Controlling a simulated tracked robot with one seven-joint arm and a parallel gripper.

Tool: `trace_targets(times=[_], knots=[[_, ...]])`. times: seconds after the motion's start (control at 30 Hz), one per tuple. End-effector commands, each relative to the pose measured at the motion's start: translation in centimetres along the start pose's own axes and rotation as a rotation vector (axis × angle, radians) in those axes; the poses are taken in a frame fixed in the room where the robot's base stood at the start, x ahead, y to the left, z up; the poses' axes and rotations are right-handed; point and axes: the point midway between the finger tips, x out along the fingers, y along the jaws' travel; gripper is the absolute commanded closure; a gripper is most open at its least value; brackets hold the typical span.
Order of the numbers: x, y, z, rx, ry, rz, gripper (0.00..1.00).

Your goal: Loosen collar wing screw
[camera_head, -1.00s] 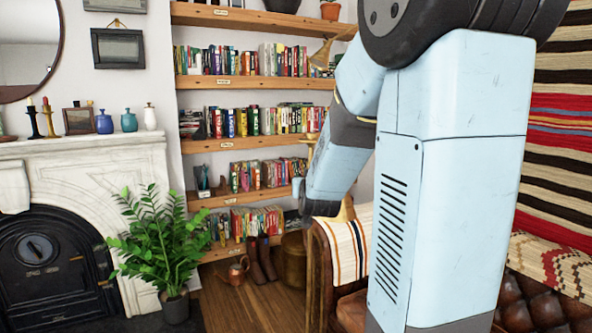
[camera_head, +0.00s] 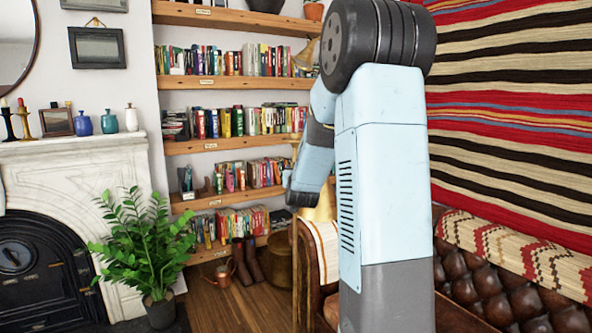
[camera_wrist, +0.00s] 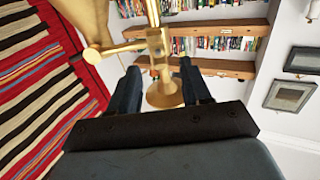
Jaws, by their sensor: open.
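A brass floor-lamp-like stand shows close up in the wrist view, with a vertical rod and a brass collar (camera_wrist: 157,42) around a joint. A horizontal brass rod (camera_wrist: 118,47) runs left from the collar. A round brass piece (camera_wrist: 165,95) shows below it, between my fingers. I cannot tell which small part is the wing screw. My gripper (camera_wrist: 159,68) is open, its two dark fingers on either side of the brass parts; contact is not clear.
Bookshelves (camera_head: 234,144) stand behind. A leather sofa (camera_head: 495,290) is at right under a striped wall rug (camera_head: 510,110). A potted plant (camera_head: 148,245) stands by the marble fireplace (camera_head: 90,180) at left. Some wood floor (camera_head: 225,300) is clear.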

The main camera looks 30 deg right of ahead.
Motion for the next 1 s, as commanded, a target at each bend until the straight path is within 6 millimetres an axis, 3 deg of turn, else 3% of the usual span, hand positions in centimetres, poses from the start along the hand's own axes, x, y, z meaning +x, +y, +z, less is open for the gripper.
trace_targets(times=[0.1,0.3,0.67,1.0], knots=[[1.8,0.1,0.1,0.0,-0.001,0.001,0.52],[3.5,0.0,0.0,0.0,-0.001,0.0,0.52],[3.8,0.1,0.0,0.0,0.0,0.001,0.52],[3.8,0.1,0.0,0.0,0.0,0.001,0.84]])
